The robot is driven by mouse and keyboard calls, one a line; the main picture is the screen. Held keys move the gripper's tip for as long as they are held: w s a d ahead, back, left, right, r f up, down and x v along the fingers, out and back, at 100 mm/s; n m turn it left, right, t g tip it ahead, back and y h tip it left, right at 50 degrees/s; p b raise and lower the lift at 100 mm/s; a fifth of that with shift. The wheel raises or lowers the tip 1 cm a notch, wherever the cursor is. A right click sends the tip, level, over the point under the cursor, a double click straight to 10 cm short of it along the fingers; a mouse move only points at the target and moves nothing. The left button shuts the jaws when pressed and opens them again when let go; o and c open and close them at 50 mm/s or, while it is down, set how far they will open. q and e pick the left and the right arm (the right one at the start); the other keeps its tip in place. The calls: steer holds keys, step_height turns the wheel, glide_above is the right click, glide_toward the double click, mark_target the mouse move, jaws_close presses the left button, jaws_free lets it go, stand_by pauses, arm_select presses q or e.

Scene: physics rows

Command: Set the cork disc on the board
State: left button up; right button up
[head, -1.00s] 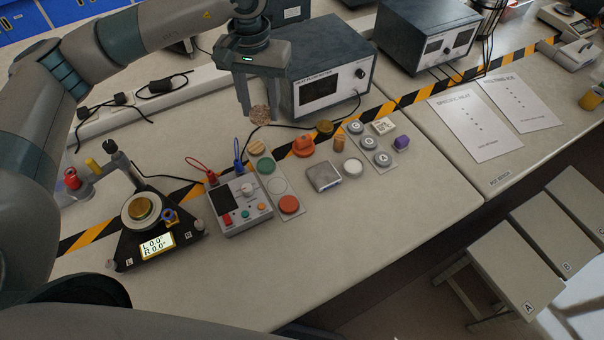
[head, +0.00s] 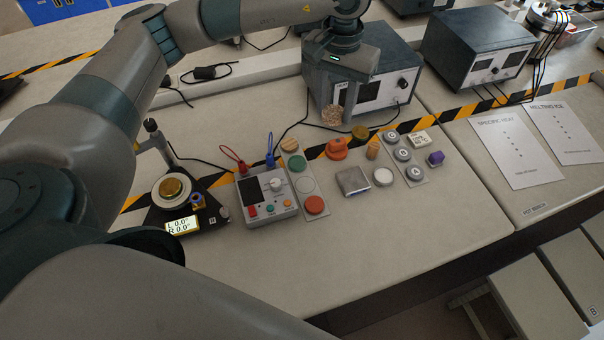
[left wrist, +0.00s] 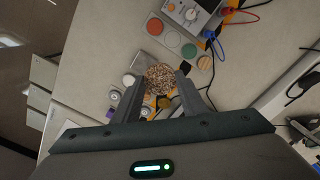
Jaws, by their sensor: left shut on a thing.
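The speckled brown cork disc (head: 333,115) is held between the fingers of my left gripper (head: 334,104), in the air above the bench. In the left wrist view the cork disc (left wrist: 160,79) sits between both fingertips. A narrow pale board (head: 305,186) lies on the bench, to the lower left of the gripper in the head view. It carries a wooden disc (head: 290,145), a green disc (head: 296,162) and a red disc (head: 315,205), with an empty outlined circle between green and red. My right gripper is not in view.
An orange knob-like object (head: 337,150), a silver block (head: 352,181) and a white disc (head: 383,177) stand right of the board. A second board (head: 416,180) has grey discs. A control box (head: 265,195) with cables adjoins the left. A dark instrument (head: 375,65) stands behind.

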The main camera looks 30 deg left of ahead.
mark_target(340, 118)
arm_select(q)
steer(key=n, duration=0.2)
steer(key=f+n, duration=0.1)
steer(key=n, duration=0.1)
steer(key=d+f+n+b, duration=0.1)
steer(key=shift+s+f+n, duration=0.1)
steer(key=shift+s+n, duration=0.1)
steer(key=shift+n, duration=0.2)
steer(key=n, duration=0.2)
steer(key=f+n, duration=0.1)
steer(key=n, duration=0.1)
steer(key=d+f+n, duration=0.1)
steer(key=n, duration=0.1)
steer(key=shift+s+f+n+b, duration=0.1)
steer(key=shift+s+n+b, duration=0.15)
steer(key=shift+n+b, duration=0.15)
steer(key=s+d+f+m+b, duration=0.1)
steer(key=f+m, duration=0.4)
steer(key=m, duration=1.2)
steer(key=s+d+f+m+b, duration=0.2)
steer(key=f+m, duration=0.4)
steer(key=m, duration=1.1)
steer(key=shift+s+d+b, duration=0.2)
steer(key=shift+d+b, duration=0.65)
steer(key=shift+b, duration=0.1)
steer(key=shift+f, duration=0.1)
